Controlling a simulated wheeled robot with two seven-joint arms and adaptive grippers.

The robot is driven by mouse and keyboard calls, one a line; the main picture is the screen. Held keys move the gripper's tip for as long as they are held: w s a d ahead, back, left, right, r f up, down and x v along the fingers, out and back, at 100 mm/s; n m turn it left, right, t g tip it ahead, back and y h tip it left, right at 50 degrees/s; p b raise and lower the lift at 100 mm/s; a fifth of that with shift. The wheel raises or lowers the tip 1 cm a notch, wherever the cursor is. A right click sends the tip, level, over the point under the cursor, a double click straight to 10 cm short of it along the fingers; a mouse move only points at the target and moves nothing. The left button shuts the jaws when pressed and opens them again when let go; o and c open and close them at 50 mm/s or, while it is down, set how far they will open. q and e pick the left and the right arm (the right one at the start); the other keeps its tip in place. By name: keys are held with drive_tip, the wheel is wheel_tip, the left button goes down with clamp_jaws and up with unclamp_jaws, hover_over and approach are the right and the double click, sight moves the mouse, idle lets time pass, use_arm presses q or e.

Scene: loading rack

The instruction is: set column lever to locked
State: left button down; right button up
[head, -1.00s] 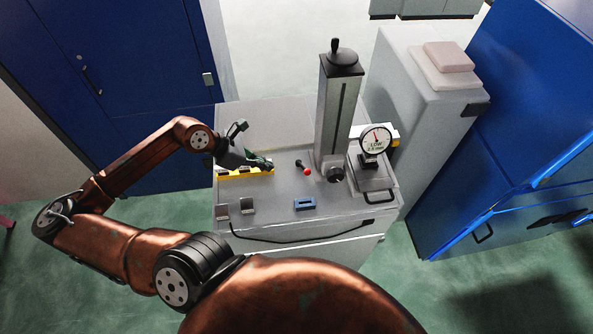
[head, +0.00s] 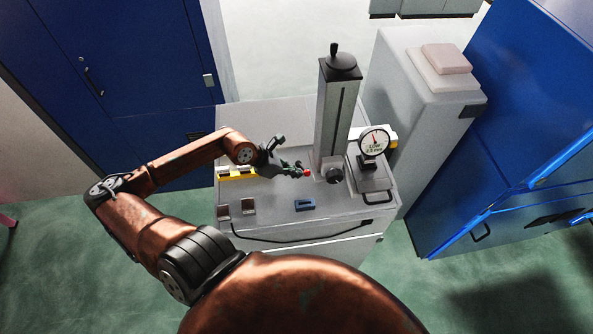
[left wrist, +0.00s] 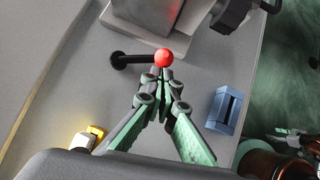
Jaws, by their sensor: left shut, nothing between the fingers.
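The column lever is a short black rod with a red ball knob (left wrist: 163,57), lying across the grey cart top at the foot of the column in the left wrist view. Its red knob also shows in the head view (head: 307,173). The grey column (head: 336,115) stands upright behind it with a dark crank on top. My left gripper (left wrist: 160,80) is shut and empty, its green-padded fingertips right at the red knob; I cannot tell whether they touch. In the head view the left gripper (head: 296,170) hides most of the rod.
A dial gauge (head: 374,142) stands right of the column. A blue block (head: 305,204) lies near the cart's front edge. Blue cabinets stand on both sides.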

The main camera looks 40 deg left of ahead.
use_arm(q)
drive_tip(key=shift+w, duration=0.2)
drive_tip(key=shift+d+f, duration=0.1)
drive_tip(key=shift+w+d+f+b, duration=0.2)
drive_tip(key=shift+w+d+b, duration=0.35)
drive_tip(key=shift+b, duration=0.4)
drive_tip(key=shift+a+r, duration=0.1)
